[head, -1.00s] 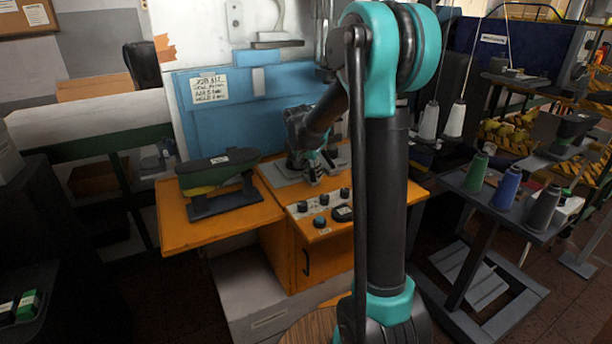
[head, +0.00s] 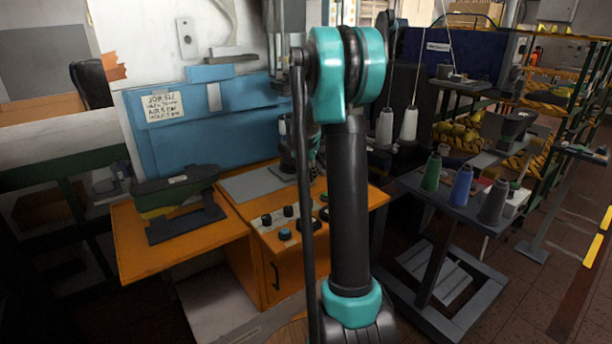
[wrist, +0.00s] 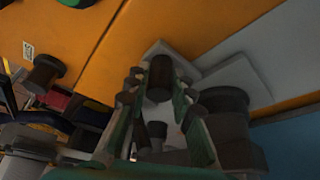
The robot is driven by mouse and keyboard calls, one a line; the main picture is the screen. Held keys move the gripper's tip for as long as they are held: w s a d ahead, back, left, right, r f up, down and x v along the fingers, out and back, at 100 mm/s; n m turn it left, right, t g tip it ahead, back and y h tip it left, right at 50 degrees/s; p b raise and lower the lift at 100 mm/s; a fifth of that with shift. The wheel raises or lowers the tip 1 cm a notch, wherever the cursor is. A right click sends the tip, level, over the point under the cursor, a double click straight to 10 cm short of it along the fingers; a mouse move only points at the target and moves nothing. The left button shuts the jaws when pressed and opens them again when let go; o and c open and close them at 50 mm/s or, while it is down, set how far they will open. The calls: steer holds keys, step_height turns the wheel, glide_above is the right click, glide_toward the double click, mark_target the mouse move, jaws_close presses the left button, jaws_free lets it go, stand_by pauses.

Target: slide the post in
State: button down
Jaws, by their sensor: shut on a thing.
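A dark cylinder, seemingly the post (wrist: 160,78), sits between the fingertips of my gripper (wrist: 160,88) in the wrist view. The fingers are shut on it. Its far end is over a light grey block or plate edge; whether it touches that cannot be told. In the head view my gripper (head: 297,160) is low over the grey plate (head: 250,184) on the orange machine table, largely hidden behind my own arm. No hole or socket for the post can be made out. A dark green shoe last (head: 172,187) lies on a black stand at the table's left.
Black knobs and a blue button (head: 284,233) are on the orange table's front. A blue panel (head: 205,115) stands behind. A small stand (head: 450,205) with several thread spools is to the right. A dark round part (wrist: 225,103) is close beside the right finger.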

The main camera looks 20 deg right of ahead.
steer(key=shift+d, duration=0.25)
steer(key=c, duration=1.3)
jaws_free()
steer(key=shift+r, duration=0.1)
steer(key=v, duration=1.1)
steer(key=shift+s+r, duration=0.15)
steer(key=shift+r, duration=0.2)
steer(key=shift+a, duration=0.15)
